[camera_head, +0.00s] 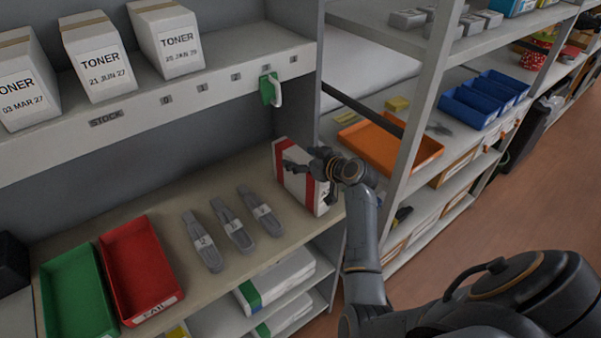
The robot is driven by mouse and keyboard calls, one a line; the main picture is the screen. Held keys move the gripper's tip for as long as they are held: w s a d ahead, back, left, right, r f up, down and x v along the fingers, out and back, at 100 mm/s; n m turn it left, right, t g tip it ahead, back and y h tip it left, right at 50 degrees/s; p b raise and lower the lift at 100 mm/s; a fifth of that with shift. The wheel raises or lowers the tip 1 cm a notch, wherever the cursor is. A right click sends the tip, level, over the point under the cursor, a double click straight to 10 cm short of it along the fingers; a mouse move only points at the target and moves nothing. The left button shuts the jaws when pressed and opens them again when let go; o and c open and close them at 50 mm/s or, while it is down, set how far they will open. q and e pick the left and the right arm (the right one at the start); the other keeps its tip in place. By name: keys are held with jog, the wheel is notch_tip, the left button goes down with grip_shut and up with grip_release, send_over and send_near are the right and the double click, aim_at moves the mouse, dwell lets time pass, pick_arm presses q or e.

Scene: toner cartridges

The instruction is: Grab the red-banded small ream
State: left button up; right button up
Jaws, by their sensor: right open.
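The small ream (291,182), white with a red band, stands upright at the right end of the shelf, against the side panel. My right gripper (309,176) is at the ream's upper right part, with its fingers apart. One finger reaches across the ream's front near the top, and the other is lower, by its right edge. The gripper hides part of the ream, and I cannot tell whether the fingers touch it. My left gripper is not in view.
Several grey cartridges (232,225) lie left of the ream. A red tray (139,270) and a green tray (75,292) are further left. Toner boxes (97,62) stand on the shelf above. A green-and-white item (271,89) hangs from its edge. An orange tray (390,146) is right of the divider.

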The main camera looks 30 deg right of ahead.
jog(key=shift+w+f, duration=0.15)
jog(key=shift+w, duration=0.1)
jog(key=shift+s, duration=0.1)
jog(key=shift+c, duration=0.9)
grip_shut()
jog(key=shift+r, duration=0.25)
jog(key=shift+d, duration=0.1)
